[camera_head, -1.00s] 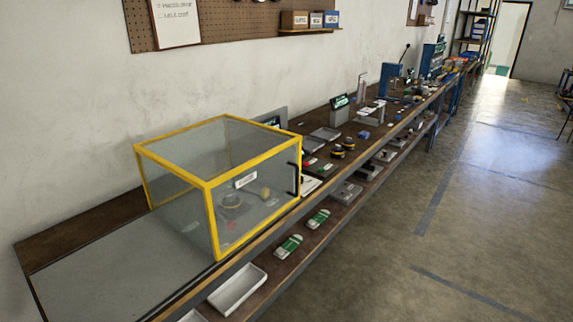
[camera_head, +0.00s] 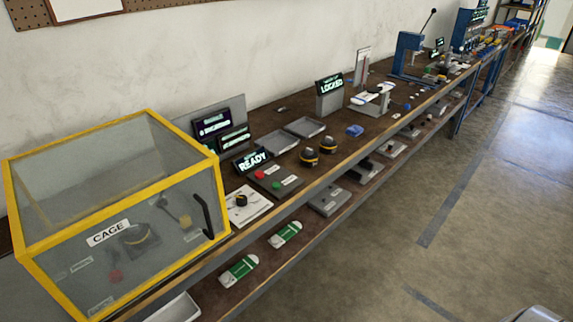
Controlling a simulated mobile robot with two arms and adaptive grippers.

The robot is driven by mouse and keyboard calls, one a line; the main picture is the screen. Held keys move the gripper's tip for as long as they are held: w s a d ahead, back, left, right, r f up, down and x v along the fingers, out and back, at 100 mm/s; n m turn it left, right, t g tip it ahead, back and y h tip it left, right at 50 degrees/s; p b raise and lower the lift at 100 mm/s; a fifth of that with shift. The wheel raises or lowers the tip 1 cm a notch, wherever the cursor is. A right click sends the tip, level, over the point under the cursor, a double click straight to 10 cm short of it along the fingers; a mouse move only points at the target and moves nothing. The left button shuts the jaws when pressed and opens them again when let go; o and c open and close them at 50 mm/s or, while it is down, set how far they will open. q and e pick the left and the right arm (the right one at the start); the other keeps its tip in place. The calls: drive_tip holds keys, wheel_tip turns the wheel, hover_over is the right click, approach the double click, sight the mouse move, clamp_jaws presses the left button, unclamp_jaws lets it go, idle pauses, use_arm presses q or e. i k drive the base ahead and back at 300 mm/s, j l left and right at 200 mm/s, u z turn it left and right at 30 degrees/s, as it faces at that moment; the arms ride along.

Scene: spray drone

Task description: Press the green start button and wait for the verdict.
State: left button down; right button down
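The green start button (camera_head: 276,185) sits on a dark control panel on the bench, to the right of the cage. A red button (camera_head: 260,175) is on the same panel, a little farther back. A small display (camera_head: 253,162) behind the panel reads "READY". The yellow-framed clear cage (camera_head: 110,208), labelled "CAGE", stands at the left and looks closed, with a black handle on its right side. Neither of my grippers shows in the head view.
Beside the cage lies a white plate with a black knob (camera_head: 241,201). Yellow-and-black round items (camera_head: 328,145), grey trays (camera_head: 304,127) and a "LOCKED" display (camera_head: 330,87) stand farther right. A lower shelf holds green-and-white packs (camera_head: 285,234). The floor (camera_head: 400,275) at right is clear.

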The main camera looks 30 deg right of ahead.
sight(276, 186)
drive_tip(key=i+l, duration=0.1)
drive_tip(key=l, duration=0.35)
drive_tip(key=i+l, duration=0.1)
drive_tip(key=l, duration=0.35)
drive_tip(key=i+l, duration=0.1)
drive_tip(key=l, duration=0.35)
drive_tip(key=i+l, duration=0.1)
drive_tip(key=l, duration=0.35)
drive_tip(key=i+l, duration=0.1)
drive_tip(key=l, duration=0.35)
drive_tip(key=i+l, duration=0.15)
drive_tip(key=l, duration=0.3)
drive_tip(key=u, duration=0.05)
